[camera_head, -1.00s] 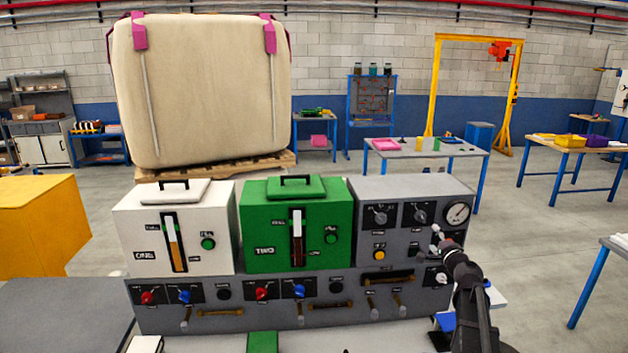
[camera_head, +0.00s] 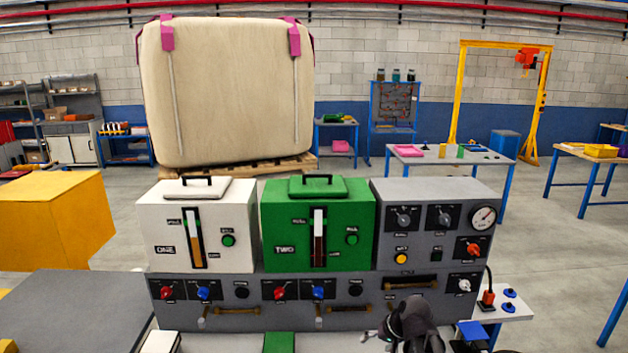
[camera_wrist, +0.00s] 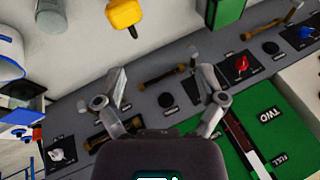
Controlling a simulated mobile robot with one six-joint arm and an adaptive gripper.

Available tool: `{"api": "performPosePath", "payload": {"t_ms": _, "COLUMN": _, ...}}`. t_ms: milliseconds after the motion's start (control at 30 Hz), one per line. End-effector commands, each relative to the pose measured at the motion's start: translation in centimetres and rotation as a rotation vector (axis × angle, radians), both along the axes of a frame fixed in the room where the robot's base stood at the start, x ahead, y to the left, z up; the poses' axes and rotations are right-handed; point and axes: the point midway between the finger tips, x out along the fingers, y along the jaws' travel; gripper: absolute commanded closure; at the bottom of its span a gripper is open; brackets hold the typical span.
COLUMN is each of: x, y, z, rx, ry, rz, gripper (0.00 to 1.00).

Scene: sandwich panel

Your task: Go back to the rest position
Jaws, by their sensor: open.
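My gripper (camera_head: 376,335) is low at the front of the panel in the head view, below the grey control box, with my dark arm beside it. In the wrist view my gripper (camera_wrist: 160,88) has its two fingers spread apart with nothing between them. The grey panel (camera_head: 350,290) carries knobs, levers and brass handles. On it stand the white unit ONE (camera_head: 195,228), the green unit TWO (camera_head: 318,226) and the grey control box (camera_head: 435,228) with a gauge. The wrist view shows the panel tilted, the green unit (camera_wrist: 270,125) at lower right.
A small side table (camera_head: 508,305) with blue and red items stands right of the panel. A yellow block (camera_head: 55,220) is at the left. A large beige bag (camera_head: 235,90) sits on a pallet behind. A yellow tool (camera_wrist: 125,14) shows in the wrist view.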

Motion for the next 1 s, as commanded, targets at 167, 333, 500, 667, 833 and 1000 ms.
{"api": "performPosePath", "payload": {"t_ms": 167, "x": -5.5, "y": 0.5, "z": -2.3, "rx": -0.195, "ry": 0.155, "rz": 0.103, "gripper": 0.11}}
{"api": "performPosePath", "payload": {"t_ms": 333, "x": -8.6, "y": 0.1, "z": -3.1, "rx": -0.327, "ry": 0.255, "rz": 0.150, "gripper": 0.11}}
{"api": "performPosePath", "payload": {"t_ms": 500, "x": -9.7, "y": -0.5, "z": -3.2, "rx": -0.381, "ry": 0.294, "rz": 0.164, "gripper": 0.11}}
{"api": "performPosePath", "payload": {"t_ms": 667, "x": -9.8, "y": -0.5, "z": -3.2, "rx": -0.385, "ry": 0.298, "rz": 0.164, "gripper": 0.11}}
{"api": "performPosePath", "payload": {"t_ms": 833, "x": -9.7, "y": -0.5, "z": -3.2, "rx": -0.384, "ry": 0.297, "rz": 0.164, "gripper": 0.11}}
{"api": "performPosePath", "payload": {"t_ms": 1000, "x": -9.7, "y": -0.5, "z": -3.2, "rx": -0.383, "ry": 0.295, "rz": 0.164, "gripper": 0.11}}
